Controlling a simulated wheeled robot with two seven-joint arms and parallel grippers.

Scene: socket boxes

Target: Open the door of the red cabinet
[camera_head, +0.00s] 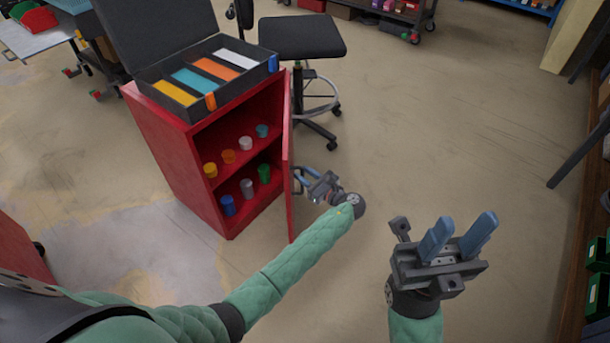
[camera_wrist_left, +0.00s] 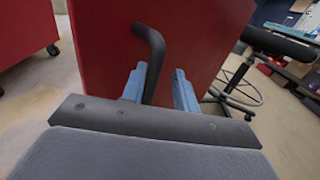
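The red cabinet (camera_head: 168,152) stands left of centre in the head view. Its door (camera_head: 288,165) is swung open, seen nearly edge-on, and the shelves show. In the left wrist view the door's red face (camera_wrist_left: 195,35) carries a dark bent handle (camera_wrist_left: 154,52). My left gripper (camera_head: 302,178) is at the outer side of the door. Its blue fingers (camera_wrist_left: 160,88) are apart, with the handle between them, close to the left finger; a gap shows to the right finger. My right gripper (camera_head: 458,236) is open and empty, over bare floor.
Several coloured cups (camera_head: 245,142) stand on the shelves. An open case (camera_head: 222,103) with coloured strips lies on top of the cabinet. A dark stool (camera_head: 300,38) stands behind the door. The floor (camera_head: 430,120) to the right is clear.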

